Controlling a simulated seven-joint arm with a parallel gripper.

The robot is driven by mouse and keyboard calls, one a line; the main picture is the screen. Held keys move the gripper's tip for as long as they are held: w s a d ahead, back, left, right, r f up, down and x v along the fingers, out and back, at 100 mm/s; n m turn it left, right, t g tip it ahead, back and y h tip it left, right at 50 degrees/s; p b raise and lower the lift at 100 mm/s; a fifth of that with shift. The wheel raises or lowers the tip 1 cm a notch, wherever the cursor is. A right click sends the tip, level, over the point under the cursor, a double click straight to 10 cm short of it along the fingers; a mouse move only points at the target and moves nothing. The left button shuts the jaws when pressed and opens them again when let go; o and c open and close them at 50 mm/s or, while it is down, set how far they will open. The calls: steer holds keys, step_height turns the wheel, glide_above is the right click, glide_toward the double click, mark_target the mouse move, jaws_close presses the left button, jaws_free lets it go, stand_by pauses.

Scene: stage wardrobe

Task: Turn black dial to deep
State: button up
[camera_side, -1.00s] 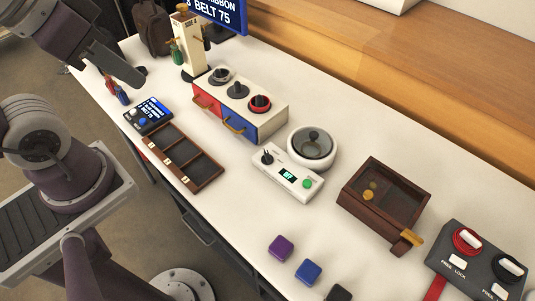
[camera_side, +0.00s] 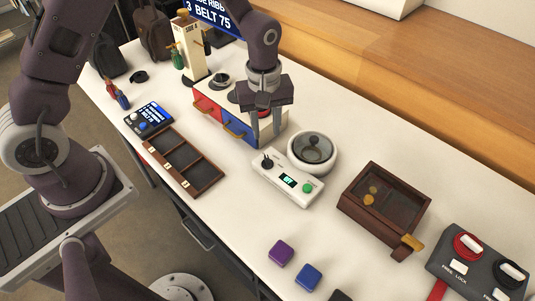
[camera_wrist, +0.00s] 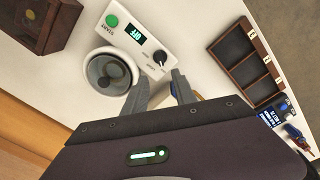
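The black dial (camera_side: 267,162) sits on the left end of a white control box (camera_side: 276,181), which has a small lit display (camera_side: 288,181) and a green button (camera_side: 307,188). In the wrist view the dial (camera_wrist: 160,57) shows a light pointer mark, and small lettering beside it is too small to read. The display (camera_wrist: 135,34) appears to read OFF, upside down. My gripper (camera_side: 266,137) is open and empty, pointing down above and just behind the dial. In the wrist view its two fingers (camera_wrist: 160,88) are spread, with the dial beyond them, apart from it.
A round white pot with a glass lid (camera_side: 312,152) stands right behind the box. A red and blue drawer unit (camera_side: 222,122) is partly hidden by my gripper. A dark compartment tray (camera_side: 184,162) lies left, and a brown wooden box (camera_side: 384,206) right.

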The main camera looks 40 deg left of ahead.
mark_target(267, 159)
steer(key=shift+n, duration=0.4)
steer(key=f, duration=1)
steer(key=shift+d+f, duration=0.2)
steer(key=shift+c, duration=0.2)
jaws_close()
